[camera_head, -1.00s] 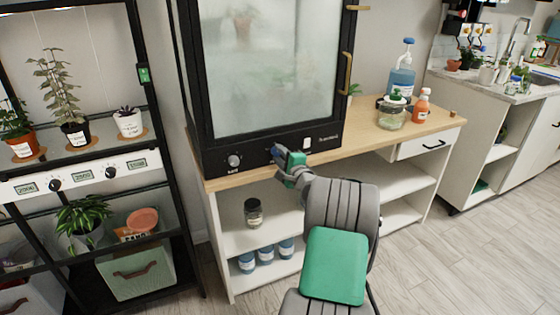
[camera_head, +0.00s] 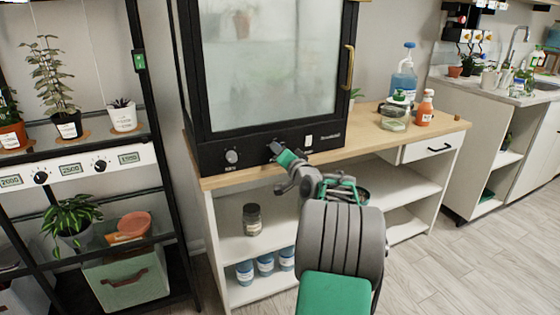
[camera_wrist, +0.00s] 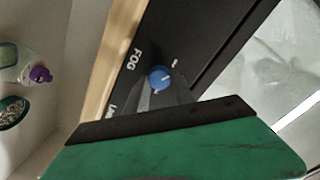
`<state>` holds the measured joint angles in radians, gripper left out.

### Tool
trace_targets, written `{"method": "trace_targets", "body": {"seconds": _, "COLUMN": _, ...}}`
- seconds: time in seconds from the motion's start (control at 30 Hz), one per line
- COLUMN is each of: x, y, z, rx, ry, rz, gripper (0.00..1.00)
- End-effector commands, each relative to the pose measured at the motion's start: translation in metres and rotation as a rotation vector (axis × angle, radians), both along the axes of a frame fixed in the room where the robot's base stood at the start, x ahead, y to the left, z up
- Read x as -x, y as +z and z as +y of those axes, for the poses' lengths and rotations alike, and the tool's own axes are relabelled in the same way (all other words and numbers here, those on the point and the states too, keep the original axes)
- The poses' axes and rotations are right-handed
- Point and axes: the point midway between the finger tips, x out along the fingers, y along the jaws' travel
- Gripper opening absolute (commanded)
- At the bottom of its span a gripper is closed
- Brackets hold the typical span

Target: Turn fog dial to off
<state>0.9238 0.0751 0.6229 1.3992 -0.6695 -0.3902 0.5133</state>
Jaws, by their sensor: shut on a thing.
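The fog dial (camera_wrist: 161,77) is a small round blue knob with a white pointer line, beside the printed word FOG on a black panel in the wrist view. My gripper (camera_wrist: 161,88) is shut on this dial, with its grey fingers at the knob's sides. In the head view my gripper (camera_head: 275,151) is at the lower front panel of the black glass cabinet (camera_head: 213,160) and hides the dial. The cabinet's glass door (camera_head: 268,70) looks misted, with a blurred plant pot behind it.
A grey knob (camera_head: 231,157) is left of my gripper on the same panel, and a white switch (camera_head: 309,140) is to its right. The cabinet stands on a wooden-topped bench (camera_head: 440,126). Bottles and a jar stand at right. A plant shelf (camera_head: 140,183) is at left.

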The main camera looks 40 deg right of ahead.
Motion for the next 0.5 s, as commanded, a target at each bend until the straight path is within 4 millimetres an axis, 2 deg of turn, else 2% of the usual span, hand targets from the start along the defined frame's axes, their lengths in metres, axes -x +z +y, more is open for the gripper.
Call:
{"method": "trace_targets", "body": {"seconds": 0.03, "x": 0.0001, "y": -0.0051, "z": -0.0002, "rx": 0.033, "ry": -0.001, "rz": 0.009, "gripper": 0.0}}
{"method": "trace_targets", "body": {"seconds": 0.5, "x": 0.0002, "y": -0.0014, "z": -0.0003, "rx": 0.232, "ry": -0.002, "rz": 0.069, "gripper": 0.0}}
